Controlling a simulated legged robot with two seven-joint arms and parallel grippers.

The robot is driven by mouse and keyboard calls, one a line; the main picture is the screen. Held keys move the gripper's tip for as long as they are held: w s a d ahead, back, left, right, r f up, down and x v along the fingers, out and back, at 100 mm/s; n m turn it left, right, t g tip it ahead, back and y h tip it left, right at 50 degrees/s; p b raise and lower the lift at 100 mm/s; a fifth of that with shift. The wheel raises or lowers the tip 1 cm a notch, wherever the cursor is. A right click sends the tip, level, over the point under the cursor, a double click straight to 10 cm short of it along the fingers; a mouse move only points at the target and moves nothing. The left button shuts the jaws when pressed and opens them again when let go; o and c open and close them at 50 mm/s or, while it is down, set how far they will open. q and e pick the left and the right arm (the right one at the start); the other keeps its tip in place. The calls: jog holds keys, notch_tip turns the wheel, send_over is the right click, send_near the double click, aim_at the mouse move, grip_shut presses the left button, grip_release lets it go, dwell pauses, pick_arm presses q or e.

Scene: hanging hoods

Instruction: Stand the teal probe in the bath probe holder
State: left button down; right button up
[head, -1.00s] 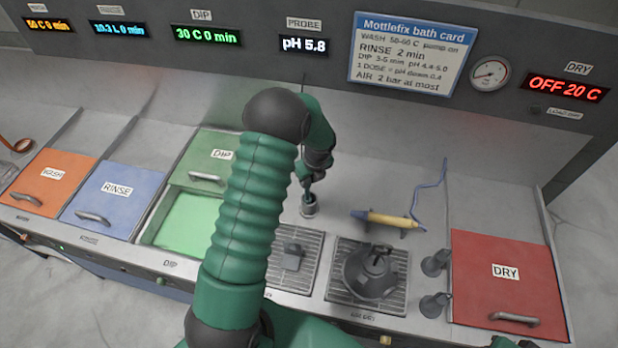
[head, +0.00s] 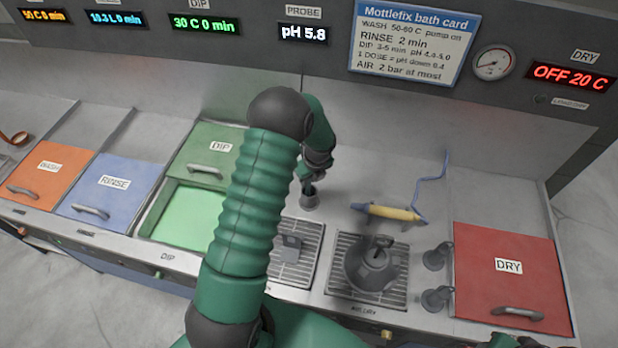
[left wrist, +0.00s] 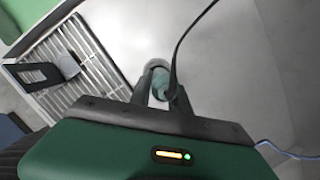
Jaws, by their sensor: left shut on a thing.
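The probe holder (head: 309,200) is a small grey cup on the steel deck, right of the green dip bath. My left gripper (head: 309,181) is directly above it, pointing down. In the left wrist view, the gripper (left wrist: 163,98) is shut on the teal probe (left wrist: 160,82), with a dark cable (left wrist: 178,45) running up from it. The probe's lower end is at the holder's round rim (left wrist: 157,63); fingers hide much of it, and I cannot tell how deep it sits. My right gripper shows only as a small dark part at the bottom edge of the head view.
The open dip bath (head: 177,218) lies to the left. A grated tray with a grey block (head: 291,247) and a dark kettle-like vessel (head: 372,264) stand in front. A yellow tool (head: 388,212) with a blue hose lies right of the holder. The red DRY lid (head: 505,270) is at right.

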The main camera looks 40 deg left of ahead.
pick_arm(q)
jog(key=c, duration=1.1)
grip_release()
jog(key=shift+c, duration=0.2)
jog(key=shift+r, duration=0.15)
jog(key=b+v, duration=0.2)
jog(key=v, duration=1.4)
jog(key=shift+d+r, duration=0.2)
jog(key=shift+a, duration=0.1)
